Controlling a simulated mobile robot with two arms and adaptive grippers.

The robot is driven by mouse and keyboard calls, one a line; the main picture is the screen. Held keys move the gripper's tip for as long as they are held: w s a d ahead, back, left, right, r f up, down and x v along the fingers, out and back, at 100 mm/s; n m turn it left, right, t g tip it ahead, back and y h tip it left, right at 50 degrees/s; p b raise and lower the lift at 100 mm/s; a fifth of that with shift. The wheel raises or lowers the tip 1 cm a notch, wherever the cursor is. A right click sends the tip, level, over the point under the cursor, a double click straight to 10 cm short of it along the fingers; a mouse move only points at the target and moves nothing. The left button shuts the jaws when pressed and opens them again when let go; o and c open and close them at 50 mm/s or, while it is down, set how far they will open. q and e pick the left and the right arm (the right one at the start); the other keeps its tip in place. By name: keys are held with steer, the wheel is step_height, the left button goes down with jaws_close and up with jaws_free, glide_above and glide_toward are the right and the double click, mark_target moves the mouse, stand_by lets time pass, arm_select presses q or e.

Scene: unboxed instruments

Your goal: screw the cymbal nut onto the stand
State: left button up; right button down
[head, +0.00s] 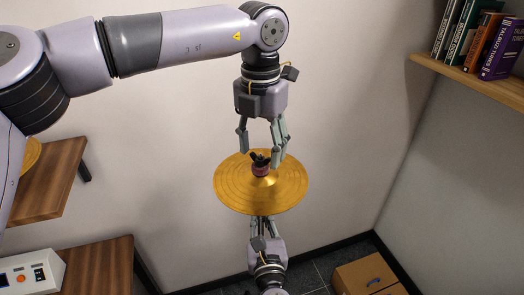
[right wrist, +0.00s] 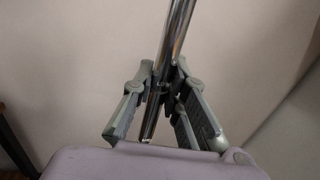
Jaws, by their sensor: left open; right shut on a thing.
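A gold cymbal (head: 234,191) sits near the middle of the head view. A dark cymbal nut (head: 259,157) is at its centre, above a reddish felt-like piece (head: 260,171). My left gripper (head: 260,155) points down from above, open, its fingers on either side of the nut; whether they touch it I cannot tell. My right gripper (head: 264,222) is below the cymbal, partly hidden by it. In the right wrist view it (right wrist: 163,88) is shut on the shiny metal rod of the stand (right wrist: 175,45). The stand's thread is hidden.
A wooden shelf with books (head: 478,82) is at the upper right. A cardboard box (head: 368,276) is on the floor at lower right. At left are a wooden shelf (head: 52,178) with a gold disc and a wooden table (head: 98,268) with a white device (head: 30,272). The wall behind is bare.

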steer(key=shift+r, duration=0.15)
arm_select(q)
step_height(320, 180, up, 11)
steer(key=shift+d+f, duration=0.15)
steer(key=shift+f, duration=0.05)
arm_select(e)
steer(key=c, duration=1.5)
jaws_free()
steer(key=shift+s, duration=0.1)
steer(key=s, duration=0.4)
steer(key=s+d, duration=0.1)
steer(key=s, duration=0.6)
steer(key=shift+s+d, duration=0.2)
steer(key=shift+s, duration=0.2)
